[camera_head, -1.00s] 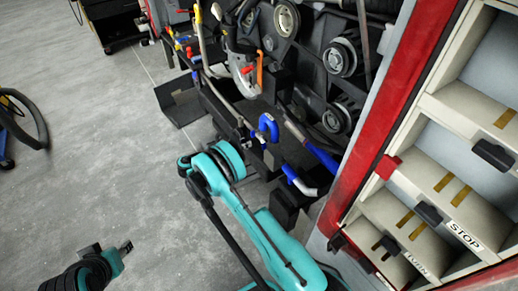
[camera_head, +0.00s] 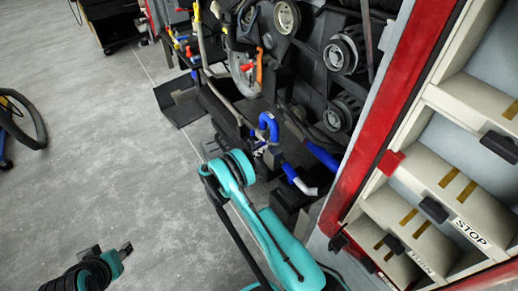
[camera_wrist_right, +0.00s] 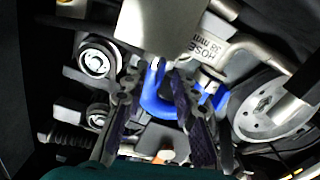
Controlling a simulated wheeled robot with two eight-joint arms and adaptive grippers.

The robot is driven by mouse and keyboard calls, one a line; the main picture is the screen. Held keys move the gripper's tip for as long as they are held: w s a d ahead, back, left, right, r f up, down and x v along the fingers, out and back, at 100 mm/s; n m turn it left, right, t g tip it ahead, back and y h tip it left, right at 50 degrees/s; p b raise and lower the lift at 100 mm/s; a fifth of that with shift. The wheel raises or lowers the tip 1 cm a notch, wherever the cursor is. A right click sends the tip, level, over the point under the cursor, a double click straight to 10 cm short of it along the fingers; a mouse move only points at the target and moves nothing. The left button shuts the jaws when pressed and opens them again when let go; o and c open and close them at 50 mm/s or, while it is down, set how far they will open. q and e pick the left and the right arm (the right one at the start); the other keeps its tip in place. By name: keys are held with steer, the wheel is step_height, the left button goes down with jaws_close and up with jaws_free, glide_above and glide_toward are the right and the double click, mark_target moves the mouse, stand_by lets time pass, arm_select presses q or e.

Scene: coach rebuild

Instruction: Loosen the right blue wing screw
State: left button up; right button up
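My right gripper (camera_head: 262,152) reaches into the open engine bay in the head view, at the bent blue hose (camera_head: 268,123). In the right wrist view its two dark fingers (camera_wrist_right: 155,92) stand apart, with a blue curved part (camera_wrist_right: 153,104) showing in the gap. I cannot tell whether this part is the right wing screw or the hose, nor whether the fingers touch it. A second blue part (camera_wrist_right: 217,97) lies just right of the fingers. My left gripper (camera_head: 124,250) is low at the left over the floor, its jaws too small to read.
A grey pipe with a hose label (camera_wrist_right: 212,48) and a round pulley (camera_wrist_right: 268,104) crowd the right fingers. More blue hose (camera_head: 322,156) lies to the right. A red-edged frame with shelves (camera_head: 400,217) stands at the right.

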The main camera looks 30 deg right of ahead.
jaws_close()
